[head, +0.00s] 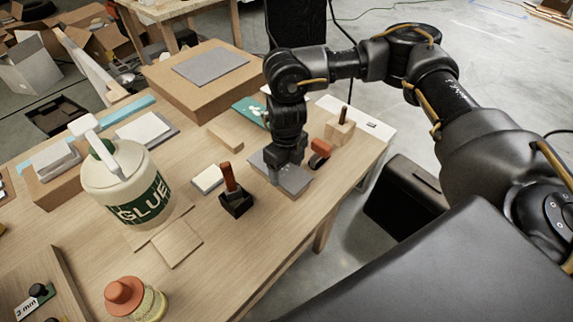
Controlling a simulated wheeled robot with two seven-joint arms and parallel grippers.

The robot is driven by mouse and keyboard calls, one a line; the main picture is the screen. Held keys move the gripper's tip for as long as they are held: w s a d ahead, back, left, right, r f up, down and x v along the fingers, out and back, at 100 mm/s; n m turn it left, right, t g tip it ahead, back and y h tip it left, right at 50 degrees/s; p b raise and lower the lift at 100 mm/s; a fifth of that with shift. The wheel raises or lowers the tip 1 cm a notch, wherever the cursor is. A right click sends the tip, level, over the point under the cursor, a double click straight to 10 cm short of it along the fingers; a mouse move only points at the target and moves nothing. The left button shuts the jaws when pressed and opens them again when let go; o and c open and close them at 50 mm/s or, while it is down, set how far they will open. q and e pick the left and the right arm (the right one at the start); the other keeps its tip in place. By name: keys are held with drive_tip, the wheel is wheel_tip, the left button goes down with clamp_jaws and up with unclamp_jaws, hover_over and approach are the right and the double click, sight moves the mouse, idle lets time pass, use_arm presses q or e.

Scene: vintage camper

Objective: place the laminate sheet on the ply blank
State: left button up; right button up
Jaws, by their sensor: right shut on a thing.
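My right gripper (285,170) points down over the right part of the workbench. It is shut on a thin grey sheet (295,183), which looks like the laminate sheet. The fingertips are mostly hidden by the wrist, and I cannot tell whether the sheet touches what is below it. A pale square wooden piece (177,243), perhaps the ply blank, lies flat in front of the glue tub, left of the gripper. Another small wooden piece (226,137) lies farther back. My left gripper is not in view.
A large glue tub (125,185) stands at the left. A brush in a dark holder (236,200) and a red-headed roller (320,153) stand near the gripper. A cardboard box (200,85) with a grey sheet on top is behind. The bench's front right is clear.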

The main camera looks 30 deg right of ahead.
sight(286, 173)
drive_tip(key=shift+f, duration=0.1)
drive_tip(key=shift+f, duration=0.15)
drive_tip(key=o, duration=1)
drive_tip(key=shift+r, duration=0.6)
wheel_tip(286, 173, up, 11)
drive_tip(key=b, duration=0.2)
